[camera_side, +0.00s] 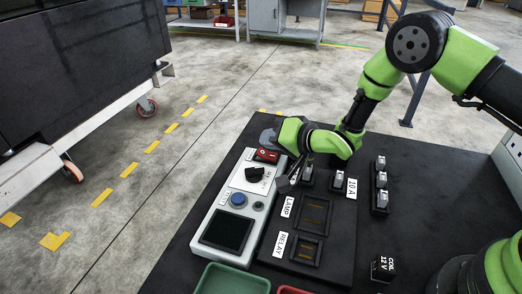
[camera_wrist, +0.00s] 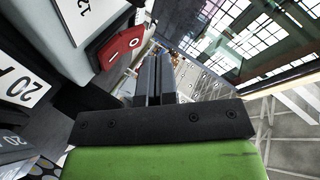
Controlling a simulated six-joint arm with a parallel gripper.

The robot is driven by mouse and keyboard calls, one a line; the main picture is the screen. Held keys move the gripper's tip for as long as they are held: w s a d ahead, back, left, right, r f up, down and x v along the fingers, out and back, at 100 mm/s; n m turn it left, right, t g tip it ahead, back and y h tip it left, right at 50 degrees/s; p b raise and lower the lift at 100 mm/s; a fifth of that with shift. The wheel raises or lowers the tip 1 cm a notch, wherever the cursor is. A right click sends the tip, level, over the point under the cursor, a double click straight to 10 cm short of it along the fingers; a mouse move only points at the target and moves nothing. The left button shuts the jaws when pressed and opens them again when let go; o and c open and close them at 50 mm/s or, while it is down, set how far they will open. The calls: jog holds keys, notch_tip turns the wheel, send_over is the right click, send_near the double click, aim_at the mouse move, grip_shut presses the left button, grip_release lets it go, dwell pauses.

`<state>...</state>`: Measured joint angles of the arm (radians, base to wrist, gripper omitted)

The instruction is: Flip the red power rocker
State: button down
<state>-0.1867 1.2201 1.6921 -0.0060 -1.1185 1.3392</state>
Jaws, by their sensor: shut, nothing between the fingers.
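The red power rocker (camera_side: 267,155) sits at the far end of the light grey control panel (camera_side: 212,213). In the wrist view the rocker (camera_wrist: 118,43) is at upper left, with a white ring mark and a short white line on its face. My gripper (camera_side: 284,187) is low over the panel's right edge, on the near side of the rocker in the side view. In the wrist view its dark fingers (camera_wrist: 154,75) are together and empty, to the right of the rocker, with a visible gap between. The exact height of the fingertips is unclear.
The panel also has a black rotary knob (camera_side: 254,174), a blue button (camera_side: 238,199) and a dark screen (camera_side: 226,232). Grey-topped fuses (camera_side: 338,180) and LAMP and RELAY sockets stand to the right. A green tray (camera_side: 232,280) and a COIL block (camera_side: 382,267) are in front.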

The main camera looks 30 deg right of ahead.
jog(key=shift+f, duration=0.1)
jog(key=shift+w+a+f, duration=0.1)
jog(key=shift+f, duration=0.2)
jog(key=shift+w+a+f, duration=0.1)
jog(key=shift+a+f, duration=0.05)
jog(key=shift+f, duration=0.25)
dwell(0.7)
jog(key=shift+r, duration=0.1)
jog(key=shift+s+d+r, duration=0.2)
jog(key=shift+d+r, duration=0.1)
jog(key=shift+r, duration=0.4)
jog(key=shift+r, duration=0.1)
jog(key=shift+s+d+r, duration=0.25)
jog(key=shift+r, duration=0.5)
jog(key=shift+s+d+r, duration=0.2)
jog(key=shift+r, duration=0.5)
jog(key=shift+s+d+r, duration=0.25)
jog(key=shift+r, duration=0.5)
